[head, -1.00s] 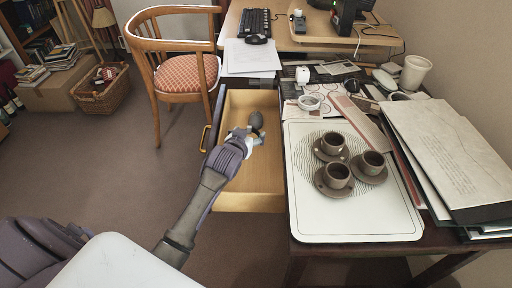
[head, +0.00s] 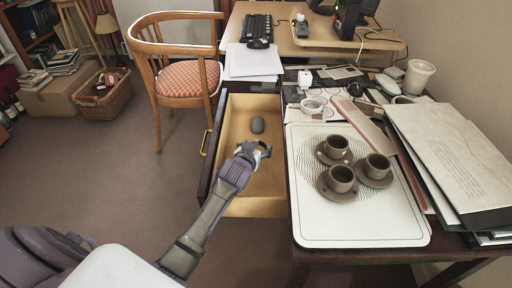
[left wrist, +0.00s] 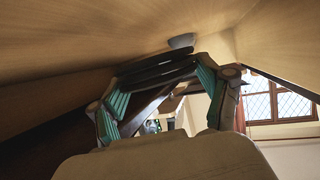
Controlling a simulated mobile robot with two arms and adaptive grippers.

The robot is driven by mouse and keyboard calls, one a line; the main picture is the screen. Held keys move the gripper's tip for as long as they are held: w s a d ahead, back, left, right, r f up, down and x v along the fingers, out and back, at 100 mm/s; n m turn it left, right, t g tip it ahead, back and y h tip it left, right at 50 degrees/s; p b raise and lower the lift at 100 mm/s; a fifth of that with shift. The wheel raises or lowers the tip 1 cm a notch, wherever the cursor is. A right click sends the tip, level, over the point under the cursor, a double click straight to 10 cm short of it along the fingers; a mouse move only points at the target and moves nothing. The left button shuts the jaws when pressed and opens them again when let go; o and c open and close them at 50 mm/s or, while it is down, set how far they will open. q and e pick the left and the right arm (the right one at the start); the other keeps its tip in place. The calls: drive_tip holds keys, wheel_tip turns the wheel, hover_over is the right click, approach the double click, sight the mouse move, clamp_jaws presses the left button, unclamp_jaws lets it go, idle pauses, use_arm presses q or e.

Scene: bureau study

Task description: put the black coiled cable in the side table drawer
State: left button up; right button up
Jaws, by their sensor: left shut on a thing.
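The side table drawer (head: 270,203) is pulled open and shows a pale wooden inside. My left gripper (head: 262,149) is inside or just over the drawer, at its middle. In the left wrist view its green-padded fingers (left wrist: 160,98) are closed on dark strands, which look like the black coiled cable (left wrist: 155,72). The cable is mostly hidden by the fingers in the head view. I cannot tell whether it touches the drawer floor. My right gripper is not in view.
A dark grey oval object (head: 257,124) lies in the drawer just beyond my left gripper. A white tray (head: 330,234) with cups on saucers stands on the table to the right. A wooden chair (head: 150,75) stands behind, to the left.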

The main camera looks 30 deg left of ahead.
use_arm(q)
drive_tip(key=shift+f, duration=0.5)
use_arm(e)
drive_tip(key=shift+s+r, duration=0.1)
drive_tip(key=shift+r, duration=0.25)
use_arm(q)
drive_tip(key=o, duration=0.9)
drive_tip(key=shift+s+f, duration=0.1)
drive_tip(key=shift+o, duration=0.8)
drive_tip(key=shift+f, duration=0.1)
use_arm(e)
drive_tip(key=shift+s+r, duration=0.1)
use_arm(q)
drive_tip(key=shift+d, duration=0.1)
drive_tip(key=shift+s+r, duration=0.3)
drive_tip(key=shift+r, duration=0.45)
drive_tip(key=p+v, duration=0.2)
drive_tip(key=v, duration=0.4)
drive_tip(key=shift+s+r, duration=0.3)
drive_tip(key=shift+r, duration=0.05)
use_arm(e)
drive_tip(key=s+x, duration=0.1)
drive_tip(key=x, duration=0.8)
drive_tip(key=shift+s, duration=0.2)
